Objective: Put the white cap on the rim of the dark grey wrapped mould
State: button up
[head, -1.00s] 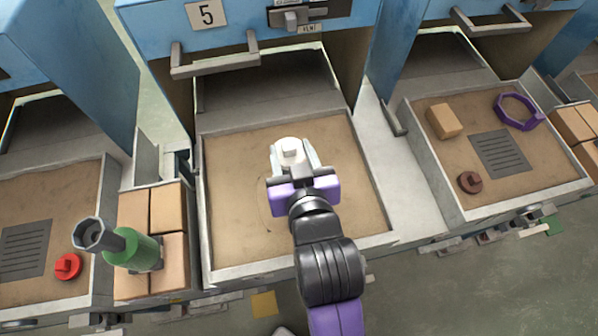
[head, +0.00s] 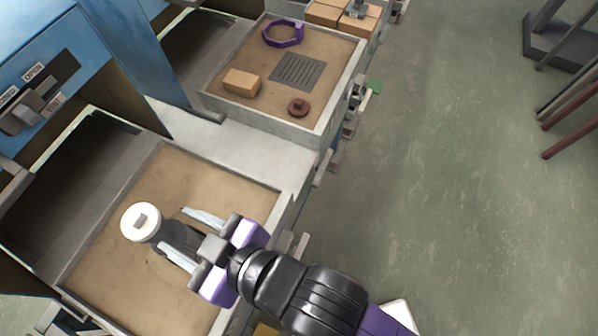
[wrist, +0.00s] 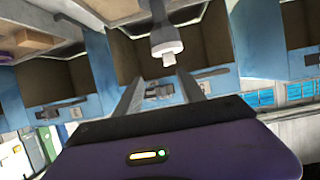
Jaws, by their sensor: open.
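The white cap (head: 141,222), round with a small block-shaped knob, sits on top of the dark grey wrapped mould (head: 178,238). The mould stands in the sand tray (head: 215,187) and is partly hidden behind my gripper. In the wrist view, which is upside down, the white cap (wrist: 166,47) covers the end of the dark grey mould (wrist: 158,15). I see no clear gap between them. My gripper (head: 175,230) is open, its fingers spread and empty. In the wrist view my gripper (wrist: 161,82) has the cap beyond its fingertips, apart from them.
The neighbouring sand tray (head: 225,105) holds a tan brick (head: 241,82), a dark grate (head: 297,71), a brown knobbed disc (head: 298,107) and a purple ring (head: 284,33). A blue furnace front (head: 90,60) with a lever stands behind.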

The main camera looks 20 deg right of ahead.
jog(key=s+d+f+m+t+h, duration=0.2)
jog(key=d+f+m, duration=0.1)
jog(key=d, duration=0.7)
jog(key=s+d+f+m+t+h, duration=0.1)
jog(key=d+f+m+t+h, duration=0.15)
jog(key=d, duration=0.75)
jog(key=s+d+r+m+h, duration=0.1)
jog(key=s+d+m+h, duration=0.1)
jog(key=s+d, duration=0.4)
jog(key=s+d+r+m+t+h, duration=0.1)
jog(key=s+d+m+h, duration=0.1)
jog(key=s+d, duration=0.4)
jog(key=shift+s+r+h, duration=0.25)
jog(key=shift+s+h, duration=0.2)
jog(key=shift+h, duration=0.3)
